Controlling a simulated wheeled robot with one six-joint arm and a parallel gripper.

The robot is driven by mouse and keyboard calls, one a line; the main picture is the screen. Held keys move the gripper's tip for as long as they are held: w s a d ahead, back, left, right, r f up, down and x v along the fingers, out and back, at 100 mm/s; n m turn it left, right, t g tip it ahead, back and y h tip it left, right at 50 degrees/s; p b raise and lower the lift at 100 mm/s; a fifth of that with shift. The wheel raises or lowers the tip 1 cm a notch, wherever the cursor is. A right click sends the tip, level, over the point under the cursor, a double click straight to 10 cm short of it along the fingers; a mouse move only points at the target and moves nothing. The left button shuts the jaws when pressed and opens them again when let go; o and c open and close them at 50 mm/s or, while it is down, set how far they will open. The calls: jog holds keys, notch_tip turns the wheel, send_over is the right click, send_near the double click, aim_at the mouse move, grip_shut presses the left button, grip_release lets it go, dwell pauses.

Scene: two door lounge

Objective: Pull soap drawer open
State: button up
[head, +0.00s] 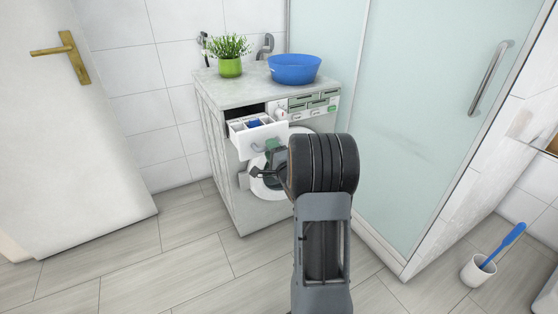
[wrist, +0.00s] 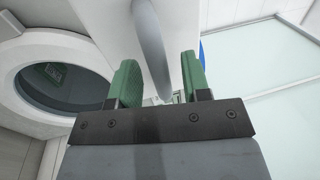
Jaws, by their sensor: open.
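The soap drawer (head: 263,137) is white and sticks out from the upper left front of the washing machine (head: 232,165). Blue and white compartments show inside it. In the wrist view, the white drawer front (wrist: 110,22) carries a grey curved handle (wrist: 151,45). My gripper (wrist: 160,80) is open, with one green finger on each side of the handle's end; I cannot tell whether either touches it. In the head view, my gripper (head: 268,152) is just below the drawer front, partly hidden by my arm.
A blue basin (head: 294,69) and a potted plant (head: 230,60) stand on the machine. Its round door (wrist: 50,75) is at the left in the wrist view. A glass shower panel (head: 420,120) stands to the right. A brush holder (head: 478,270) is on the floor. Floor at left is clear.

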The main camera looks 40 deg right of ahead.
jog(key=p+v, duration=0.1)
jog(key=v, duration=1.2)
jog(key=shift+s, duration=0.15)
jog(key=w+a+r+n+g+p, duration=0.1)
jog(key=a+r+n+g+p, duration=0.35)
jog(key=r+p, duration=0.35)
jog(key=w+a+r+n+g+p, duration=0.25)
jog(key=r+n+p, duration=0.25)
jog(key=r+p, duration=0.25)
jog(key=s+a+r+n+g+y+p, duration=0.3)
jog(key=s+a+r+n+g+p, duration=0.6)
jog(key=s+a+r, duration=0.4)
jog(key=s+a+n+p, duration=0.1)
jog(key=s+a+p, duration=0.1)
jog(key=shift+a, duration=0.3)
jog(key=shift+s+d+r, duration=0.1)
jog(key=shift+d+r, duration=0.05)
jog(key=shift+d, duration=0.05)
